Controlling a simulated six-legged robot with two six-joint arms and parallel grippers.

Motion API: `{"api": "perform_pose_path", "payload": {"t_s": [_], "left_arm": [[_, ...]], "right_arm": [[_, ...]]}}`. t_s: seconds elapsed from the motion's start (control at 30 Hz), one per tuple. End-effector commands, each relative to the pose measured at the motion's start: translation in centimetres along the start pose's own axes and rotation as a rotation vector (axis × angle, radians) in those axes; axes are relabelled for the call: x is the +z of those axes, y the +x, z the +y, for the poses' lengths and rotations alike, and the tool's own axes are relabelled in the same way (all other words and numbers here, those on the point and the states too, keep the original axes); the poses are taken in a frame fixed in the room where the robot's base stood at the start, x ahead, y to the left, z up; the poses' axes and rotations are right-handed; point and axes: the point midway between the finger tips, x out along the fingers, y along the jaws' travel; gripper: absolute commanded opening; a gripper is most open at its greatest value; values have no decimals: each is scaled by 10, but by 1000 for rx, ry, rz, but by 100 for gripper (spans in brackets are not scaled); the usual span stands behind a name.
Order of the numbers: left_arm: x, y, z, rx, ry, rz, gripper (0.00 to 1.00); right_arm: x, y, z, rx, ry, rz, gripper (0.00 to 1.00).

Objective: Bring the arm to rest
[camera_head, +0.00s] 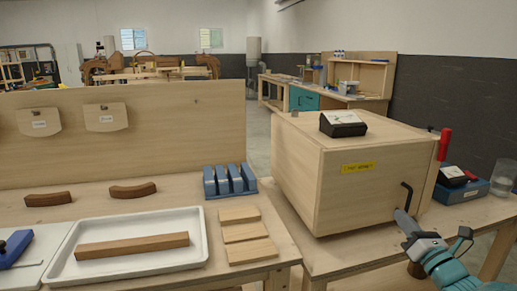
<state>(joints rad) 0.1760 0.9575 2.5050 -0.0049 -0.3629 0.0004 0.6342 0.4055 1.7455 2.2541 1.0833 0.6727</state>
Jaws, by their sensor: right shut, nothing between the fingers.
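My right gripper (407,222) shows at the lower right, in front of the right-hand bench. It is shut and holds nothing. Its arm is teal and grey and comes in from the bottom right corner. The gripper's tip is close to the black handle (406,197) on the right side of the wooden box (320,190); I cannot tell whether they touch. My left gripper is out of view.
A white tray (205,258) with a brown wooden bar (132,246) lies on the left bench. Blue blocks (230,181), wooden slats (246,235) and two curved brown pieces (133,190) lie around it. A gap separates the benches. A glass (503,177) stands far right.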

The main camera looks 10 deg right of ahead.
Motion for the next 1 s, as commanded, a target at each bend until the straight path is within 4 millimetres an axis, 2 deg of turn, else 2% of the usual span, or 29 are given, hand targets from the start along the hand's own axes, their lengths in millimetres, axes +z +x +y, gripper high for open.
{"api": "perform_pose_path", "payload": {"t_s": [0.03, 0.07, 0.17, 0.2, 0.27, 0.3, 0.37, 0.4, 0.47, 0.5, 0.57, 0.6, 0.7, 0.83, 0.9, 1.0], "left_arm": [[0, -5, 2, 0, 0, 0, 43], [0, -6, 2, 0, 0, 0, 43], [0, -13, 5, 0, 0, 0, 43], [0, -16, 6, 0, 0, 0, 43], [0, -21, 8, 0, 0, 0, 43], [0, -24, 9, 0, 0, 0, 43], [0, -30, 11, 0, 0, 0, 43], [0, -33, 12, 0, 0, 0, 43], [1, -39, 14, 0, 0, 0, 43], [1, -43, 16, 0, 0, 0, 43], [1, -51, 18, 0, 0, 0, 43], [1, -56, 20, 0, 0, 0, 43], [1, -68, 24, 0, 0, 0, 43], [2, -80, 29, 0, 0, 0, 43], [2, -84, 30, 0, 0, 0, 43], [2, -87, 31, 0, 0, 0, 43]], "right_arm": [[-24, 1, 11, 25, -11, 81, 0], [-40, 1, 19, 45, -25, 134, 0], [-104, -10, 49, 134, -89, 344, 0], [-134, -19, 64, 182, -124, 441, 0], [-175, -37, 87, 270, -189, 583, 0], [-201, -53, 102, 335, -239, 676, 0], [-237, -81, 124, 450, -325, 808, 0], [-260, -103, 138, 538, -390, 894, 0], [-289, -140, 158, 690, -503, 1010, 0], [-306, -167, 170, 807, -592, 1078, 0], [-326, -211, 186, 1017, -751, 1158, 0], [-337, -240, 195, 1177, -875, 1186, 0], [-350, -296, 210, 1569, -1194, 1130, 0], [-356, -335, 230, 1968, -1550, 837, 0], [-357, -344, 242, 2096, -1682, 648, 0], [-358, -352, 258, 2192, -1800, 429, 0]]}}
